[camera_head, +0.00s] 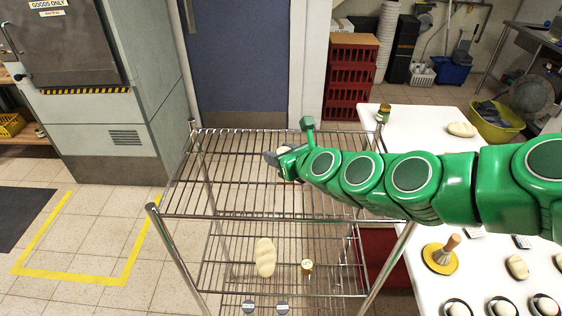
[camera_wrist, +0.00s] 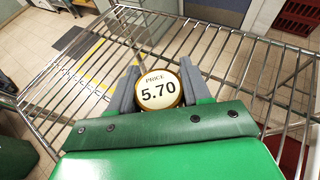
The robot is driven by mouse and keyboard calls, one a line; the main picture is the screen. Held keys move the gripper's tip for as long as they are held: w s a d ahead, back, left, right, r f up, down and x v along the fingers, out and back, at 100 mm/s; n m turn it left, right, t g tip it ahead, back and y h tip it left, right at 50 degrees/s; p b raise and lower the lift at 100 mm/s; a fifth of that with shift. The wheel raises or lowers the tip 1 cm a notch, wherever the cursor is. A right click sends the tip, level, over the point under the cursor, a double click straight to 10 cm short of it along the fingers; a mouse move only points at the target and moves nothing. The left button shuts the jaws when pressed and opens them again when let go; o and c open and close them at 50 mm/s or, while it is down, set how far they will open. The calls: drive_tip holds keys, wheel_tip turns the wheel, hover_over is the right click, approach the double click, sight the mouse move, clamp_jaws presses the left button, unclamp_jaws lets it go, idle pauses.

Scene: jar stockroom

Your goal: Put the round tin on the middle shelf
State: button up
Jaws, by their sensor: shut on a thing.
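My gripper (camera_wrist: 158,90) is shut on the round tin (camera_wrist: 158,92), which has a gold rim and a pale top reading "PRICE 5.70". In the head view my gripper (camera_head: 283,163) is over the top shelf (camera_head: 225,200) of a wire rack, and my green arm mostly hides the tin. I cannot tell how high the tin is above the wires. The middle shelf (camera_head: 225,280) lies below, seen through the top wires. It holds a pale oblong loaf-like thing (camera_head: 265,258) and a small gold-lidded jar (camera_head: 307,268).
Two grey-topped items (camera_head: 282,306) sit lower in the rack. A white table (camera_head: 415,215) at the right holds a jar (camera_head: 383,113), dough pieces and a wooden-handled tool (camera_head: 441,257). A rack post (camera_head: 175,260) stands at the front left. The top shelf looks otherwise bare.

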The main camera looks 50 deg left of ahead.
drive_tip(key=shift+f, duration=1.35)
drive_tip(key=shift+f, duration=0.1)
drive_tip(key=o, duration=1.2)
drive_tip(key=shift+c, duration=0.2)
drive_tip(key=shift+v, duration=3.85)
